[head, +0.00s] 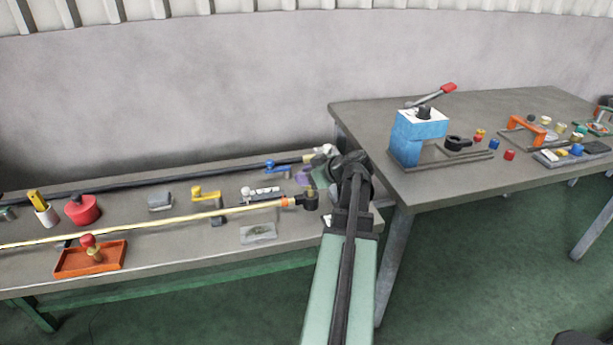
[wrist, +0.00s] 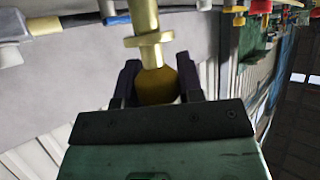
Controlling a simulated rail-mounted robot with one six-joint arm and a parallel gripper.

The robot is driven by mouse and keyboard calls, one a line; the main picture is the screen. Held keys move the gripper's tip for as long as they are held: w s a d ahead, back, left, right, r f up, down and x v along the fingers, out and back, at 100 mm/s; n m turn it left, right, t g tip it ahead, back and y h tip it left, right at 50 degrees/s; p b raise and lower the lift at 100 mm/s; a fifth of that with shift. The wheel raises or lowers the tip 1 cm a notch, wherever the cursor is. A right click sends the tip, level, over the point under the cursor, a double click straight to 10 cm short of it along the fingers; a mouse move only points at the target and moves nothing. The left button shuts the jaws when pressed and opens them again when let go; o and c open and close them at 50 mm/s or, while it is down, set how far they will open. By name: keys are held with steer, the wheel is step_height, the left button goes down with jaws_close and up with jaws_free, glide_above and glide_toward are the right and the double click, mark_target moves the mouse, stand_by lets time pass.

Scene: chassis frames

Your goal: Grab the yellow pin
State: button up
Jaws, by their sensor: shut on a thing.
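In the wrist view the yellow pin (wrist: 150,40) has a brass-coloured shaft, a wider collar and a thick rounded lower part. My gripper (wrist: 158,75) is shut on that lower part, with one dark finger on each side. The collar stands clear of the fingers, and the shaft runs out past the top edge of the view. In the head view my arm reaches up to the right end of the low bench, and I cannot make out the held pin there.
The low bench (head: 25,268) carries a red pot (head: 82,209), an orange tray (head: 72,262), a yellow lever (head: 206,195) and a long yellow rod (head: 150,224). A higher table (head: 400,105) at right holds a blue press (head: 418,138) and small parts.

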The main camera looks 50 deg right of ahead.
step_height(320, 180, up, 17)
steer(key=p, duration=1.6)
steer(key=shift+r, duration=0.2)
